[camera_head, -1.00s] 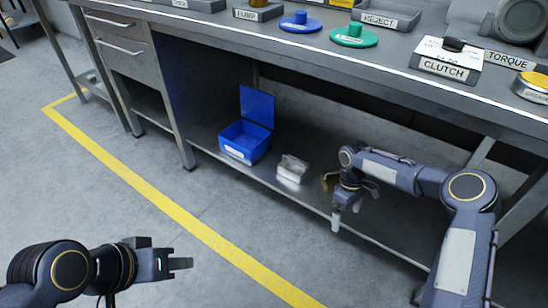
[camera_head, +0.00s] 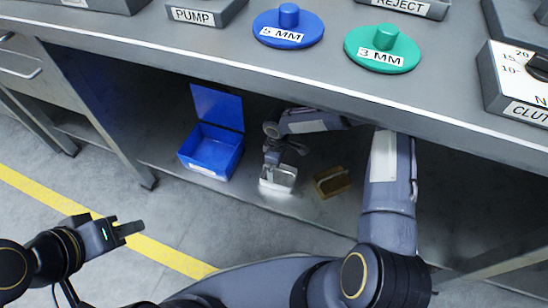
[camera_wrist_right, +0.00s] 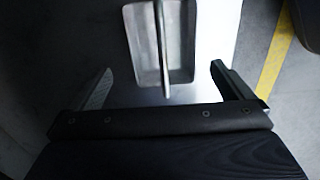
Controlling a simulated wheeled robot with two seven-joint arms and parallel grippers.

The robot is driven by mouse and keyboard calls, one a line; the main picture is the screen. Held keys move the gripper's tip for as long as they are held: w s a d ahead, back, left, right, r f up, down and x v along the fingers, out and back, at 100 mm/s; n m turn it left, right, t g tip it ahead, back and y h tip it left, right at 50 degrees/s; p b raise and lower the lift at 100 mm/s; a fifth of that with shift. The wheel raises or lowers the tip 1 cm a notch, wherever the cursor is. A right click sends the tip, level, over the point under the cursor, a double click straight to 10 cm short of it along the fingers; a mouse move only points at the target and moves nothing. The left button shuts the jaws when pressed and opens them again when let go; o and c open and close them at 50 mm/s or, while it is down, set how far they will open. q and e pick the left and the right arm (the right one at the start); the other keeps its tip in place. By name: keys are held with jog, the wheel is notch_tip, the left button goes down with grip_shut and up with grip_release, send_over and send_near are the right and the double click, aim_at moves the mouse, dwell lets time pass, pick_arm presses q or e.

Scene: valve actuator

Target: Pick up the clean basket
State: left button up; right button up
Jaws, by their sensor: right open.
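A small silver metal basket with a thin handle across its top (camera_head: 278,180) sits on the lower shelf under the bench. In the right wrist view the basket (camera_wrist_right: 182,45) lies just beyond the fingertips, its handle upright between the lines of the two fingers. My right gripper (camera_head: 270,168) is open above the basket and hides part of it; its spread fingers also show in the right wrist view (camera_wrist_right: 160,72). My left gripper (camera_head: 130,229) is over the floor at the left, holding nothing visible; its finger gap is unclear.
A blue open-lidded bin (camera_head: 211,155) stands left of the basket, and a brown basket (camera_head: 332,182) stands to its right. The bench top (camera_head: 215,45) overhangs the shelf, with my right arm reaching beneath. Blue and green discs sit on top.

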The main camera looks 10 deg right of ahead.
aim_at(279, 180)
jog(key=f+b, duration=0.1)
jog(key=f, duration=0.1)
jog(key=f+b, duration=0.1)
jog(key=f, duration=0.2)
jog(key=f+b, duration=0.1)
jog(key=f, duration=0.2)
jog(key=shift+s+d, duration=0.25)
jog(key=shift+s, duration=0.1)
jog(key=c, duration=1)
